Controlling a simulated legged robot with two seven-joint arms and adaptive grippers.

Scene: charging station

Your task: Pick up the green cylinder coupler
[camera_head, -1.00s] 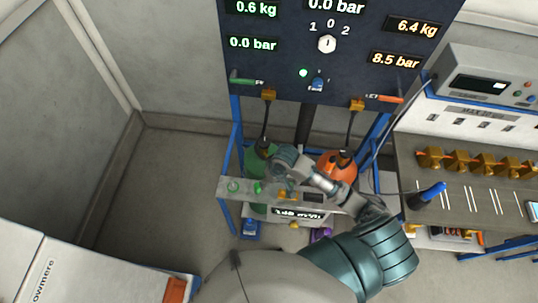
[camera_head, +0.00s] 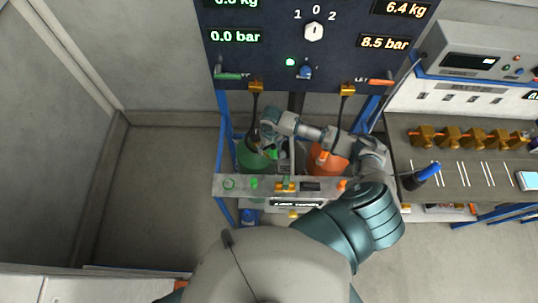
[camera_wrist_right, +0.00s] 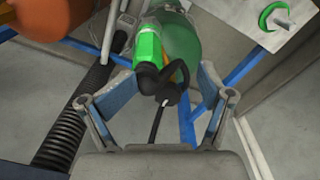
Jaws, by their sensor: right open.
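The green cylinder (camera_head: 250,160) stands behind the bench front panel, left of the orange cylinder (camera_head: 327,158). In the right wrist view the green cylinder (camera_wrist_right: 183,38) is at the top, with the bright green coupler (camera_wrist_right: 148,46) beside its top. A black elbow and hose run from the coupler toward my wrist. My right gripper (camera_head: 266,138) is over the green cylinder. In the wrist view my right gripper (camera_wrist_right: 168,82) is open, its two blue-padded fingers on either side of the coupler's black elbow, not closed on it. My left gripper is out of view.
A dark gauge panel (camera_head: 315,60) rises behind the cylinders. Blue frame posts stand on both sides. A ribbed black hose (camera_wrist_right: 75,115) lies left of the fingers. A workbench (camera_head: 465,170) with brass fittings is at the right. The floor at left is clear.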

